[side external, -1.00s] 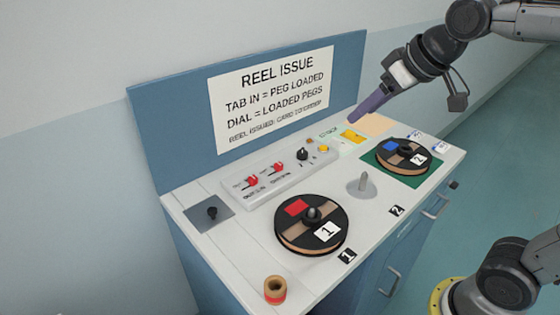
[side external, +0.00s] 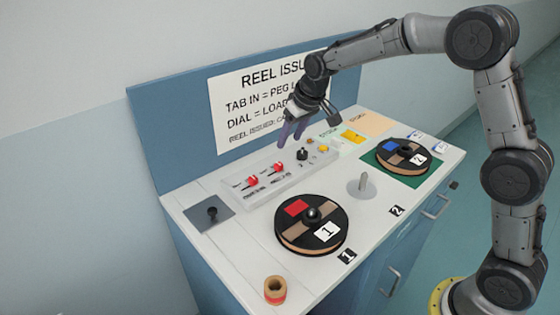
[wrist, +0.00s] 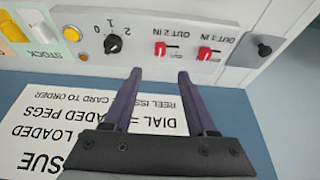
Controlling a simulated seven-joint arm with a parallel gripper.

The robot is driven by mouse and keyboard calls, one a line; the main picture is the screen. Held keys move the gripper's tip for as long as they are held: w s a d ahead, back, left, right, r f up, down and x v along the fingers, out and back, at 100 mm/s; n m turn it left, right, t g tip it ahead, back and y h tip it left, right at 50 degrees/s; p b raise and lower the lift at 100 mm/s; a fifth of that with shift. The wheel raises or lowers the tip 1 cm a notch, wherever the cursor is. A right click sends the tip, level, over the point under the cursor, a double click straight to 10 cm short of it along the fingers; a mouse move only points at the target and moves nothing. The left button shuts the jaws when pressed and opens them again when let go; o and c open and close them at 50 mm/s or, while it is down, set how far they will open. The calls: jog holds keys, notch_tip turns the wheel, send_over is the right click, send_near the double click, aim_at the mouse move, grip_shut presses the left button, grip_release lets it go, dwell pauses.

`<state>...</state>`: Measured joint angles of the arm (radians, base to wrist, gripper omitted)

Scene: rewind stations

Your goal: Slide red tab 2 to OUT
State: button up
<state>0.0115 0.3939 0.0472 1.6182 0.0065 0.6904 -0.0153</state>
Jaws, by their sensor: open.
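Red tab 2 (side external: 278,167) is the right of two red tabs on the light grey panel (side external: 317,165), beside the black dial. In the wrist view, red tab 2 (wrist: 161,48) shows upside down, just beyond the fingertips. It appears to sit at the IN end of its slot. Red tab 1 (side external: 252,181) is to its left; in the wrist view it shows to the right (wrist: 205,53). My gripper (side external: 292,138) is open and empty above the back of the panel. Its two purple fingers (wrist: 160,73) are spread and apart from tab 2.
The black dial (side external: 302,154) is close to the right of tab 2. The sign board (side external: 240,100) rises behind the panel. Reel 1 (side external: 297,232) is in front; peg 2 (side external: 363,186) is bare. Reel 2 (side external: 404,148) lies on the green mat at right.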

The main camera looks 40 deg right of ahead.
aim_at(279, 163)
jog(key=x, duration=1.1)
grip_shut()
jog(key=shift+r, duration=0.1)
dwell(1.1)
